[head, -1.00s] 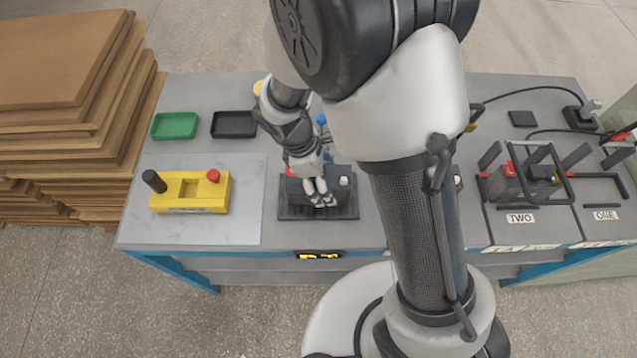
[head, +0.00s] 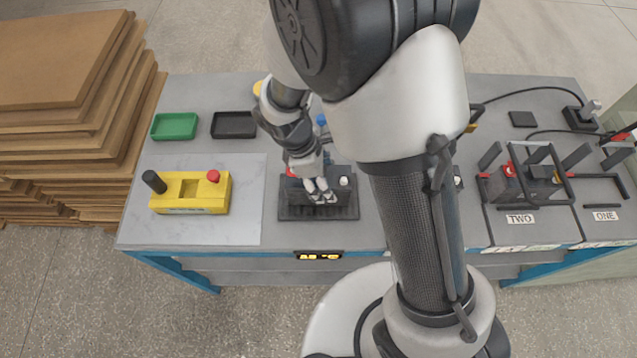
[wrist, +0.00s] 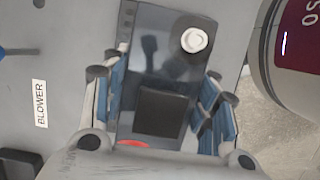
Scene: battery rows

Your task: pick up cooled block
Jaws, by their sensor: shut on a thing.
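The dark block (head: 337,186) stands on a dark square base (head: 290,211) at the middle of the bench. In the wrist view its black top (wrist: 165,70) shows a white round terminal, a darker square patch and part of a red terminal. My gripper (head: 319,189) is over the block from above. In the wrist view the blue-padded fingers of my gripper (wrist: 163,103) lie along its two sides, shut on it. My arm and gripper hide part of the block in the head view.
A yellow fixture (head: 190,193) with a black knob and red button stands left. Green (head: 175,126) and black (head: 234,124) trays lie behind it. Right are stations labelled TWO (head: 520,218) and ONE (head: 606,215). A BLOWER label (wrist: 40,103) is beside the block. An orange display (head: 319,256) is on the bench front.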

